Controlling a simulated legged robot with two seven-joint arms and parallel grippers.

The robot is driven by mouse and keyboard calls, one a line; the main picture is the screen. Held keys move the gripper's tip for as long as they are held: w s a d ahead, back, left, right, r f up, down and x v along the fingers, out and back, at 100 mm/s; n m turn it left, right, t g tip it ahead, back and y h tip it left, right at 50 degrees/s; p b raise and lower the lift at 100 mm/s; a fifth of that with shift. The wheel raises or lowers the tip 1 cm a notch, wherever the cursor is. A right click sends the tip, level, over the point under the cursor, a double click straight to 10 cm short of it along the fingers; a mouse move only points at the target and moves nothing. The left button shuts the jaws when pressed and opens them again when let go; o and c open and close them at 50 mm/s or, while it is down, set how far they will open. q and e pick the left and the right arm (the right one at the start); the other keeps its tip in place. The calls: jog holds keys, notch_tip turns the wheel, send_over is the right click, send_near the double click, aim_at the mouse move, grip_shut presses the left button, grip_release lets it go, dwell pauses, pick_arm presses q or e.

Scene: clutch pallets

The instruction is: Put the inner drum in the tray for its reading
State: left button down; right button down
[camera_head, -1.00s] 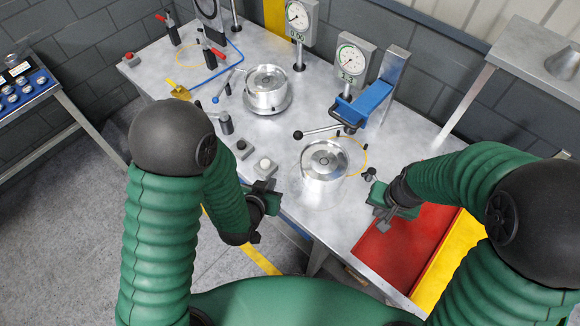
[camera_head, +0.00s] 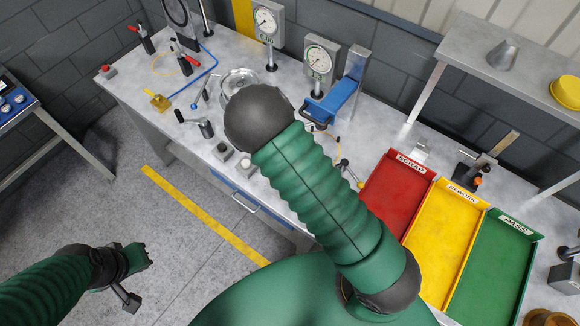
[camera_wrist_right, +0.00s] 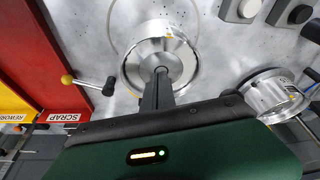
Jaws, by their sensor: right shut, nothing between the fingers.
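A silver round drum (camera_wrist_right: 160,58) with a central hole stands on the bench in the right wrist view, beside the red scrap tray. My right gripper (camera_wrist_right: 161,76) is shut and empty, its dark fingertips in line with the drum's centre; I cannot tell if they touch. In the head view my right arm hides this drum and the gripper. A second silver drum (camera_wrist_right: 272,92) sits to the right in the wrist view; its rim shows behind my right arm in the head view (camera_head: 238,78). The scrap tray (camera_head: 421,179), rework tray (camera_head: 462,203) and pass tray (camera_head: 514,234) look empty. My left gripper (camera_head: 142,257) is off the bench.
Two dial gauges (camera_head: 265,22) (camera_head: 320,60) stand at the back, by a blue-armed fixture (camera_head: 335,100). A lever with a yellow knob (camera_wrist_right: 68,79) is near the drum. Push buttons (camera_head: 222,150) line the front edge. A shelf (camera_head: 462,45) overhangs the right side.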

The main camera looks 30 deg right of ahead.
jog(key=x, duration=0.5)
jog(key=shift+f+p, duration=0.2)
jog(key=shift+p, duration=0.1)
jog(key=s+a, duration=0.1)
jog(key=s+a+p, duration=0.1)
jog(key=shift+s+a+r, duration=0.15)
jog(key=shift+s+a, duration=0.05)
jog(key=shift+a, duration=0.2)
jog(key=shift+s+a, duration=0.15)
jog(key=shift+a, duration=0.1)
jog(key=shift+a, duration=0.1)
jog(key=s+a, duration=0.3)
jog(key=shift+s+a+b, duration=0.1)
jog(key=shift+a+b, duration=0.2)
jog(key=shift+a, duration=0.05)
